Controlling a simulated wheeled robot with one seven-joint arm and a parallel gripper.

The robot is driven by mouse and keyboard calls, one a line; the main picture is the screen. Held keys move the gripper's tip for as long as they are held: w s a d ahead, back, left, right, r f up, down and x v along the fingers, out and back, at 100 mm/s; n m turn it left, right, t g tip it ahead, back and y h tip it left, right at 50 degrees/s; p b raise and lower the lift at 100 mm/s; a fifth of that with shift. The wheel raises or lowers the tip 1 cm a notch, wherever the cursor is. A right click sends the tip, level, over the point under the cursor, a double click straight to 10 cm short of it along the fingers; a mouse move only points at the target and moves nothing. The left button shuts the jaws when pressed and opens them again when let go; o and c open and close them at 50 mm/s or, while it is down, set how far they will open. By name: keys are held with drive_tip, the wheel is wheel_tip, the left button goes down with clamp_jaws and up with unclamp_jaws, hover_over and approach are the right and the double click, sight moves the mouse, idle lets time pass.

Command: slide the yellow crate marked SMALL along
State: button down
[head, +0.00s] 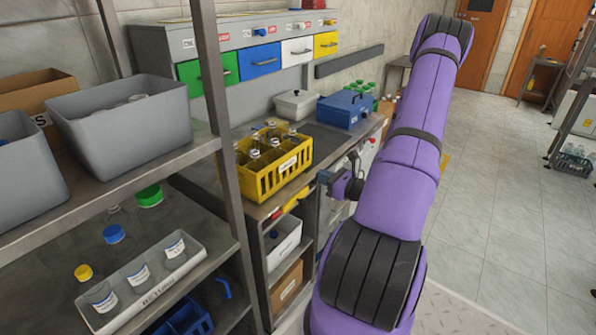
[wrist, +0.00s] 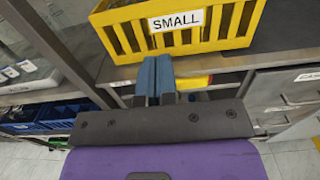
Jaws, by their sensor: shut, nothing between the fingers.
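In the head view my gripper (head: 346,186) is small and partly hidden beside my purple arm, to the right of the crate.
A shelf post (head: 217,110) stands left of the crate. A blue box (head: 345,109) and a grey lidded box (head: 296,104) sit on the bench behind it. Colored drawers (head: 258,62) are above. Under the bench are a white bin (head: 284,243) and a cardboard box (head: 287,285).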

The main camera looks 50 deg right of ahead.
sight(283, 160)
drive_tip(key=w, duration=0.9)
drive_tip(key=w+a, duration=0.1)
drive_tip(key=w, duration=0.3)
drive_tip(key=shift+w, duration=0.25)
